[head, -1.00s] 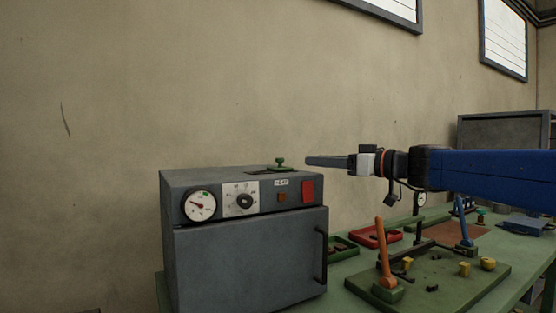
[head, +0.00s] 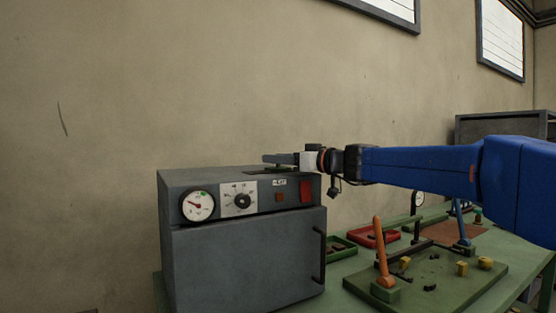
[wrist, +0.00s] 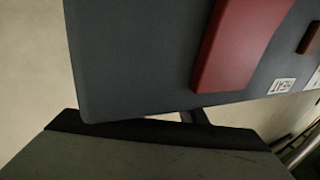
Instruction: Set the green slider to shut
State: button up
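The grey oven-like box (head: 245,265) stands at the left in the head view. The green slider sits on its top, at a dark slot plate (head: 262,171). The slider's knob is largely hidden behind my gripper in the head view, so its position along the slot cannot be read. My gripper (head: 278,158) is level, pointing left, just above the box top at the slider. I cannot tell whether it touches the knob or how far its fingers are apart. The wrist view shows the box's front panel (wrist: 150,55) close up and turned over, without the slider.
The box front carries a gauge (head: 198,206), a dial (head: 241,200) and a red block (head: 306,190); the red block also shows in the wrist view (wrist: 238,45). At right, a green table holds a board (head: 445,275) with an orange lever (head: 381,250) and a red tray (head: 374,237).

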aim_at(257, 172)
grip_shut()
jog(key=shift+s+a, duration=0.65)
jog(key=shift+a, duration=0.3)
jog(key=shift+s+a, duration=0.6)
jog(key=shift+a, duration=0.35)
jog(key=shift+s+a, duration=0.65)
jog(key=shift+a, duration=0.3)
grip_release()
jog(key=shift+s+a, duration=0.1)
jog(key=v, duration=1.7)
jog(key=shift+d, duration=0.25)
